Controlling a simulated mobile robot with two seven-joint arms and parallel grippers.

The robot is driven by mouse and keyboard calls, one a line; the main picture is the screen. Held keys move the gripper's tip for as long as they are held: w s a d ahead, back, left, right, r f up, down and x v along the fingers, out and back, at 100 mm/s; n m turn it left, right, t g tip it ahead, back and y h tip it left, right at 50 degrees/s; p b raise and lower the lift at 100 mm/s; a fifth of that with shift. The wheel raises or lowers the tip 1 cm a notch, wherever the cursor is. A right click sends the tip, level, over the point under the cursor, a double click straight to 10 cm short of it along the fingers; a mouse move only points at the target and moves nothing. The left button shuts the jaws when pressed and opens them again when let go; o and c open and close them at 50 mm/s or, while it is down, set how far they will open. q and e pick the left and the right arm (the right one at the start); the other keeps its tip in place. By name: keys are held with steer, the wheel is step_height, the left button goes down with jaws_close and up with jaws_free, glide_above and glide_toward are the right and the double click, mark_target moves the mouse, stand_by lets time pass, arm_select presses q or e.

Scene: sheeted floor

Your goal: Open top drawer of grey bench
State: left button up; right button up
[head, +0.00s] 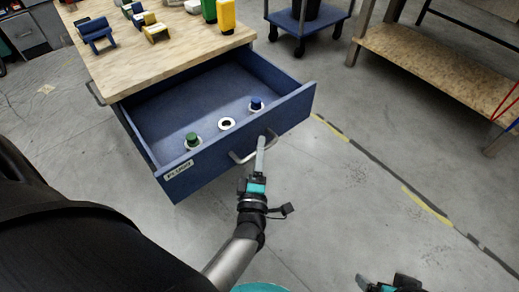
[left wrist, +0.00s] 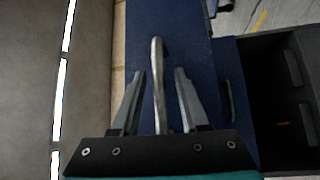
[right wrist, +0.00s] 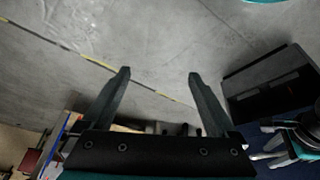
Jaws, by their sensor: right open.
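The bench has a wooden top (head: 150,58), and its blue top drawer (head: 240,150) is pulled well out towards me. A labelled plate (head: 179,171) is on the drawer front. The metal bar handle (head: 240,158) is on the drawer front. My left gripper (head: 262,150) is at this handle. In the left wrist view the handle (left wrist: 158,85) stands between the two fingers, with a gap on both sides, so the gripper is open around it. My right gripper (right wrist: 160,75) is open and empty over the floor, low at the right of the head view (head: 385,284).
In the drawer are a green-capped item (head: 192,139), a white ring (head: 227,123) and a blue-capped item (head: 256,104). A cart (head: 305,20) and a wooden-shelved rack (head: 430,65) stand behind. The floor at the right is clear.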

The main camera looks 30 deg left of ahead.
arm_select(q)
steer(key=shift+s+d, duration=0.1)
steer(key=shift+s, duration=0.2)
steer(key=p+v, duration=0.1)
steer(key=v, duration=0.6)
arm_select(e)
step_height(320, 180, down, 3)
steer(key=shift+f, duration=0.1)
